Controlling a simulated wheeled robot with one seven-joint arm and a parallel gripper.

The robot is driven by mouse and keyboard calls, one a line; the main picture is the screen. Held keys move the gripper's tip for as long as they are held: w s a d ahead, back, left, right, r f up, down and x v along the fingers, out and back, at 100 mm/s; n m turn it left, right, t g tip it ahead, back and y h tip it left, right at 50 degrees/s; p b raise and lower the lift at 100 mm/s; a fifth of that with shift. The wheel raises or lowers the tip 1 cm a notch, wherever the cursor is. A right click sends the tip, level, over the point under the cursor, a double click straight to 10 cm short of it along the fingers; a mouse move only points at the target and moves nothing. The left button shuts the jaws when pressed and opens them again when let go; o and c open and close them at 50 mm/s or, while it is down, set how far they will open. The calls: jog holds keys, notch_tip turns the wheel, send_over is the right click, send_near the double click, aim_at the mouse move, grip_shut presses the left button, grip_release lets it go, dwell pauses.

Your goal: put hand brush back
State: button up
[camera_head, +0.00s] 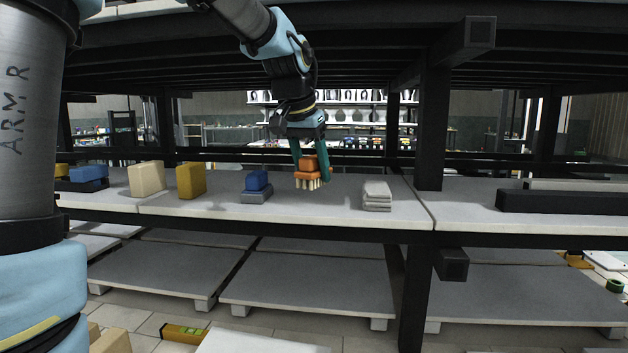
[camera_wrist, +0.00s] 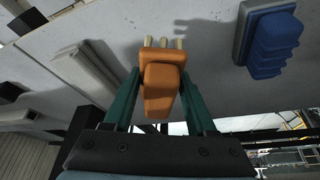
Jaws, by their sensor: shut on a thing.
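The hand brush (camera_head: 309,173) has an orange body and pale bristle tufts that point down. My gripper (camera_head: 311,163), with green fingers, is shut on the orange body and holds it upright over the pale kiln shelf (camera_head: 330,210). In the wrist view the brush (camera_wrist: 161,88) sits between the two fingers, bristles toward the shelf. I cannot tell whether the bristles touch the shelf.
A blue block on a grey base (camera_head: 257,182) stands left of the brush, and a folded grey cloth (camera_head: 377,195) lies to its right. Farther left are a yellow block (camera_head: 191,180) and a cream block (camera_head: 146,178). A dark post (camera_head: 431,130) rises at the right; dark beams run overhead.

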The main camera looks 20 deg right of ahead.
aim_at(314, 184)
jog(key=shift+w+d+f, duration=0.2)
jog(key=shift+d+f, duration=0.05)
jog(key=shift+d, duration=0.05)
jog(key=shift+f+p, duration=0.45)
jog(key=shift+f, duration=1.1)
jog(key=shift+f, duration=0.1)
jog(key=o, duration=1.2)
